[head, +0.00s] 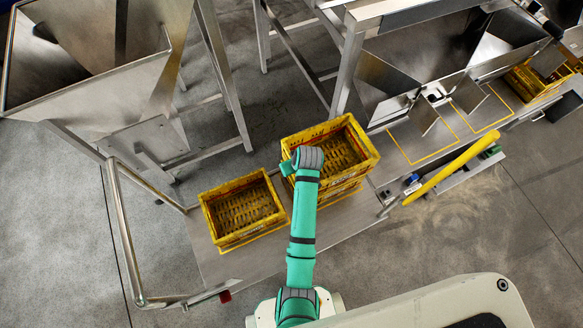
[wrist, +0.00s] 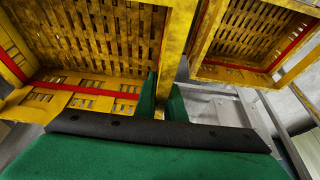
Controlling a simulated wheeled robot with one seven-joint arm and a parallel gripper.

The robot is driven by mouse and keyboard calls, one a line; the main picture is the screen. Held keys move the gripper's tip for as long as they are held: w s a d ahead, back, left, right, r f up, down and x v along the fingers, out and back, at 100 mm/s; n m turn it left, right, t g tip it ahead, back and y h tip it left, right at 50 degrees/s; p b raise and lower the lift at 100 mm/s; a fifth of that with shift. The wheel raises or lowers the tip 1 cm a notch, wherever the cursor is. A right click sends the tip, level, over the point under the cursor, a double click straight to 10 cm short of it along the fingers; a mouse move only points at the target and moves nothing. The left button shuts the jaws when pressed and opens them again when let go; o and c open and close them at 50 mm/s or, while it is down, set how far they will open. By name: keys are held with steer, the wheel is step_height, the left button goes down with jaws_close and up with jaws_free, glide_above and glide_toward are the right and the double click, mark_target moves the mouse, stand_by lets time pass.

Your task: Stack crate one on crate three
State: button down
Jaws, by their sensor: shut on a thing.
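A yellow crate (head: 362,141), empty with a slatted floor, is at the top of a pile at the centre. Another yellow crate (head: 345,192) shows beneath it; I cannot tell whether the two touch. My gripper (wrist: 163,101) is shut on the upper crate's wall, which also shows in the wrist view (wrist: 102,101). My wrist hides part of that wall in the head view. A third yellow crate (head: 208,218), also empty, stands apart to the left, and a crate shows at the upper right of the wrist view (wrist: 235,75). I can read no crate numbers.
The crates are on a grey metal table (head: 208,262) with a bent tube rail (head: 127,240) at its left end. Metal frame legs stand behind. Yellow outlined areas (head: 425,140) lie to the right, with a yellow bar (head: 450,173) and a farther yellow crate (head: 528,82).

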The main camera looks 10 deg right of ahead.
steer(key=shift+w+a+f, duration=0.2)
steer(key=shift+w+f, duration=0.1)
steer(key=shift+w+a+f, duration=0.1)
steer(key=shift+f, duration=1.75)
steer(key=c, duration=1.8)
jaws_free()
steer(key=shift+c, duration=0.2)
steer(key=v, duration=1.2)
steer(key=shift+w, duration=0.1)
